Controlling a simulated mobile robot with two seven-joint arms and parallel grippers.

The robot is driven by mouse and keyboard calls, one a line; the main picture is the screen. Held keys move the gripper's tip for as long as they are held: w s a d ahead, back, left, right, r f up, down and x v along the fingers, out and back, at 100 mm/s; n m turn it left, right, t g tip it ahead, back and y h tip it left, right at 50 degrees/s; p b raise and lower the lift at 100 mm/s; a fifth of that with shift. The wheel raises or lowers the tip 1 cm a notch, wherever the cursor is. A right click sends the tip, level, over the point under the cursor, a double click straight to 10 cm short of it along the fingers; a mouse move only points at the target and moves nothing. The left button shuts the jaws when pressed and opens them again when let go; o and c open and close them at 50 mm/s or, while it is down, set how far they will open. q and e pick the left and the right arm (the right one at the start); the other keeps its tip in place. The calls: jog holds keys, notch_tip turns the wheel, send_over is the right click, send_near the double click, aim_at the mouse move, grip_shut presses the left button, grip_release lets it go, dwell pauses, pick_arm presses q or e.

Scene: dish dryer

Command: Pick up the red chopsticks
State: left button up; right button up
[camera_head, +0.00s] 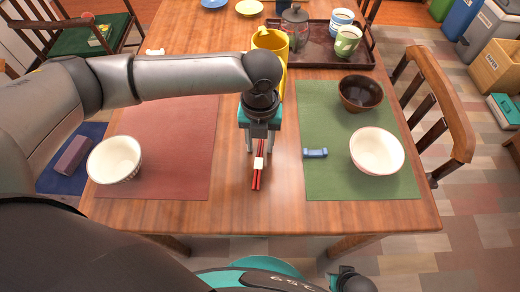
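The red chopsticks (256,181) lie on the wooden table between the red and green mats, pointing toward me. A small white chopstick rest (258,163) is at their middle. My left gripper (261,147) points down over the far part of the chopsticks. Its two fingers are apart, one on each side of them, with nothing gripped. How high the fingertips are above the table is hard to tell.
A white bowl (114,159) stands at the red mat's left edge. A blue rest (315,153), a pinkish-white bowl (377,151) and a brown bowl (361,92) are on the green mat (320,185). A yellow container (271,41) and a dark tray (364,59) stand behind.

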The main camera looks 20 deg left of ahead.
pick_arm(q)
grip_shut()
jog(key=shift+r, duration=0.15)
dwell(0.4)
